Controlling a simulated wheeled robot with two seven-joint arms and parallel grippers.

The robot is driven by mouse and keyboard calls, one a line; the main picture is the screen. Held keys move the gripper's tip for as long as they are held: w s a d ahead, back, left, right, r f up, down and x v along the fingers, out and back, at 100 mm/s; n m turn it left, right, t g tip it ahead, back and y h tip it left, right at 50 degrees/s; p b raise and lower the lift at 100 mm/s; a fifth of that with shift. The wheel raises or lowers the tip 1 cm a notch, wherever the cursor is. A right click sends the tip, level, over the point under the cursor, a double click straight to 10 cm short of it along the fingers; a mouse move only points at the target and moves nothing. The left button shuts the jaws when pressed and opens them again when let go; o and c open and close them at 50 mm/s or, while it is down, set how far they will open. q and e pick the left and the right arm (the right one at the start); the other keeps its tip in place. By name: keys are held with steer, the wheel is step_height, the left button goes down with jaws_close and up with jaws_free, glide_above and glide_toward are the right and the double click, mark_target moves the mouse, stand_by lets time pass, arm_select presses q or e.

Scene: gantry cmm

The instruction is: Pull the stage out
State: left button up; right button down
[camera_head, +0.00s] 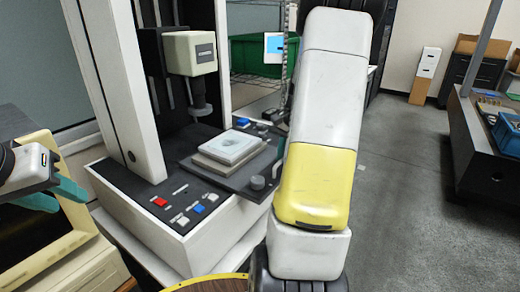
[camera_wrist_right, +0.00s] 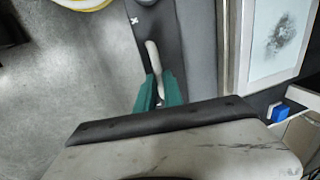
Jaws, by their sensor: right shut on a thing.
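The stage (camera_head: 235,178) is a dark plate sticking out from the white measuring machine, with a pale block (camera_head: 231,148) on top and a dark round knob (camera_head: 257,182) near its front corner. In the right wrist view the stage's dark edge (camera_wrist_right: 174,25) carries a slim pale handle (camera_wrist_right: 153,58). My right gripper (camera_wrist_right: 160,91) has its teal fingers shut on this handle. My left gripper (camera_head: 57,195) is open and empty at the far left, away from the stage.
The machine's probe head (camera_head: 190,55) hangs above the stage. Red, white and blue buttons (camera_head: 185,208) line its front panel. A beige-framed monitor (camera_head: 40,225) stands below my left gripper. A green bin (camera_head: 255,57) is behind. Open grey floor (camera_head: 415,190) lies to the right.

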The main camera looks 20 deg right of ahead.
steer(key=c, duration=1.5)
jaws_free()
steer(key=r, duration=0.5)
steer(key=s+r, duration=0.1)
steer(key=r, duration=0.1)
steer(key=shift+s+d+r, duration=0.1)
steer(key=shift+d+r, duration=0.25)
steer(key=shift+a, duration=0.1)
steer(key=s+a+r+n+t, duration=0.1)
steer(key=s+a+n, duration=0.3)
steer(key=a, duration=0.4)
steer(key=s+a+r+n+t, duration=0.2)
steer(key=s+a+r+n, duration=0.2)
steer(key=s+a, duration=0.3)
steer(key=s+a+r+n+t+y, duration=0.1)
steer(key=s+a+r+n, duration=0.2)
steer(key=a, duration=0.7)
steer(key=shift+s+a+n, duration=0.15)
steer(key=shift+s+n, duration=0.25)
steer(key=shift+s, duration=0.3)
steer(key=shift+s+a+n, duration=0.15)
steer(key=shift+s+n, duration=0.25)
steer(key=shift+s, duration=0.3)
